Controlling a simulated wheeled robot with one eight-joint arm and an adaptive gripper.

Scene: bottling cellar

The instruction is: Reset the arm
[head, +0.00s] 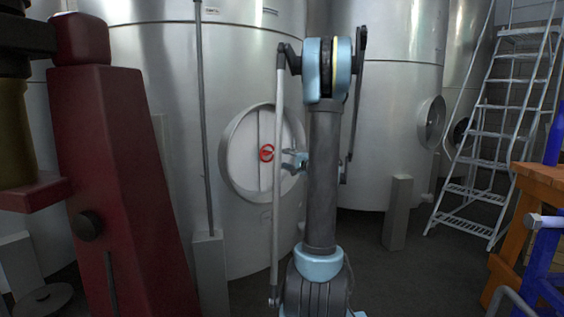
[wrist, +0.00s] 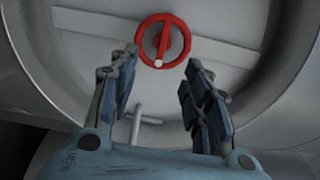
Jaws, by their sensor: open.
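My arm rises in the middle of the head view and folds over at the top. My gripper shows in the wrist view (wrist: 158,95), its two blue-padded fingers spread apart with nothing between them. In the head view a small part of my gripper (head: 302,160) shows left of the arm, in front of the round hatch. A red handwheel (head: 266,153) sits on the hatch door (head: 252,180). In the wrist view the red handwheel (wrist: 163,40) lies beyond the fingertips, apart from them.
Large steel tanks (head: 400,110) stand behind. A dark red machine (head: 120,190) stands close on the left. A metal ladder (head: 500,130) and an orange and blue frame (head: 520,235) stand on the right. Grey floor (head: 370,250) lies clear between.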

